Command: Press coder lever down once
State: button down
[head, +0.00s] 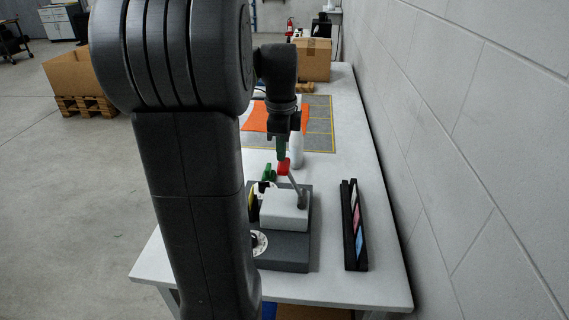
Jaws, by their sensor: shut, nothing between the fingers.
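The coder is a white box (284,211) on a dark grey base (285,252), on the near part of the white table. Its lever (295,186) is a grey rod that rises from the right side of the box and leans up to the left. A red knob (283,167) tops it. My gripper (281,153) points down with its green fingertips shut and empty, just above the red knob in the picture. I cannot tell whether they touch it. My arm hides the left part of the coder.
A black rack with coloured cards (355,226) stands right of the coder, near the wall. A white bottle (296,150) stands behind the lever. Further back are a gridded mat (319,128), an orange sheet (256,118) and a cardboard box (314,60).

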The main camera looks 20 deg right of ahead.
jog(key=shift+w+a+f+b, duration=0.2)
jog(key=shift+a+f+b, duration=0.4)
jog(key=shift+f, duration=0.4)
jog(key=shift+w+a+f+b, duration=0.15)
jog(key=shift+a+f+b, duration=0.25)
jog(key=shift+a+f, duration=0.5)
jog(key=shift+d+f, duration=0.15)
jog(key=shift+w+a+f+b, duration=0.2)
jog(key=shift+w+a+f, duration=0.05)
jog(key=shift+a+f, duration=0.25)
jog(key=shift+w+a+f+b, duration=0.15)
jog(key=shift+w+a+f, duration=0.05)
jog(key=shift+a+f, duration=0.25)
notch_tip(320, 180, up, 12)
jog(key=p, duration=1)
jog(key=shift+d+f, duration=0.25)
jog(key=shift+d, duration=0.15)
jog(key=shift+w+f, duration=0.15)
jog(key=shift+f, duration=0.05)
